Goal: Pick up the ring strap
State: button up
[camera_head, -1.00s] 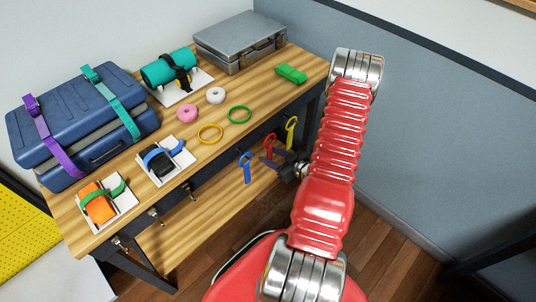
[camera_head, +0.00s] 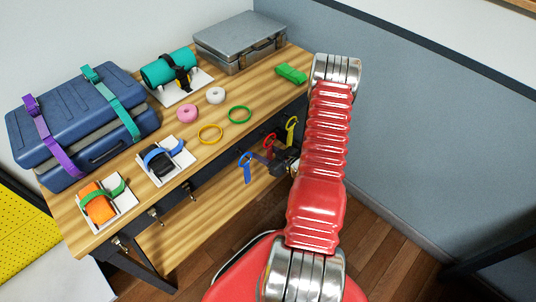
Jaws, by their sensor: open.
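Three straps with ring-shaped tops hang at the front of the workbench: a blue one (camera_head: 246,168), a red one (camera_head: 269,142) and a yellow one (camera_head: 291,130). Two flat rings, a yellow-orange one (camera_head: 210,134) and a green one (camera_head: 239,114), lie on the bench top. I cannot tell which of these is the ring strap. My gripper (camera_head: 262,158) is open, with its dark jaws beside the blue and red straps. The jaws are small and partly overlap the straps, so contact is unclear.
The wooden bench (camera_head: 225,160) also bears a blue strapped case (camera_head: 75,115), a grey metal case (camera_head: 235,42), a teal roll (camera_head: 168,66), strapped orange and black items on white plates, and pink and white rolls. Metal clips (camera_head: 155,217) hang on its front edge.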

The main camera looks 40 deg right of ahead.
jog(key=shift+c, duration=0.5)
grip_shut()
jog(key=shift+r, duration=0.1)
jog(key=f+v, duration=0.2)
jog(key=v, duration=0.7)
jog(key=s+f+v, duration=0.1)
jog(key=v, duration=0.8)
jog(key=shift+s+f, duration=0.25)
jog(key=shift+f, duration=0.1)
dwell(0.4)
